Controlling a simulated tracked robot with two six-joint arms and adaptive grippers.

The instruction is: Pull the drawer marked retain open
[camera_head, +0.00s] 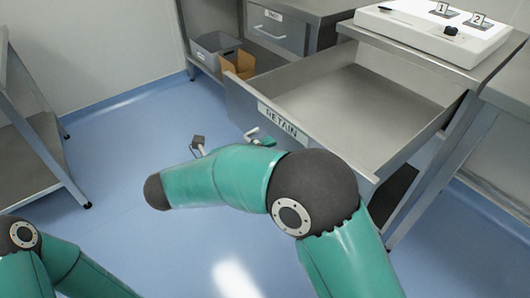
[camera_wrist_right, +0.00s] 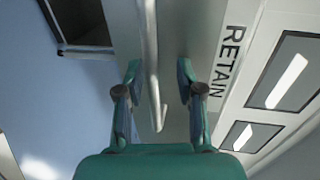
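The drawer (camera_head: 350,112) marked RETAIN (camera_head: 277,121) stands pulled well out from under the counter, and its inside looks empty. Its front also shows in the right wrist view (camera_wrist_right: 207,40), with the label right of my gripper. My right gripper (camera_wrist_right: 158,72) is open, one finger on each side of the pale bar handle (camera_wrist_right: 152,50), with visible gaps to it. In the head view, my right arm hides most of this gripper; a green fingertip shows beside the handle (camera_head: 251,133). My left arm is at the lower left, its gripper out of view.
Another drawer (camera_head: 275,27) with a small label is shut at the back. A grey bin (camera_head: 214,48) and a brown box (camera_head: 238,64) sit on a low shelf. A white device (camera_head: 430,30) stands on the counter. A metal rack (camera_head: 35,150) is left; the blue floor between is clear.

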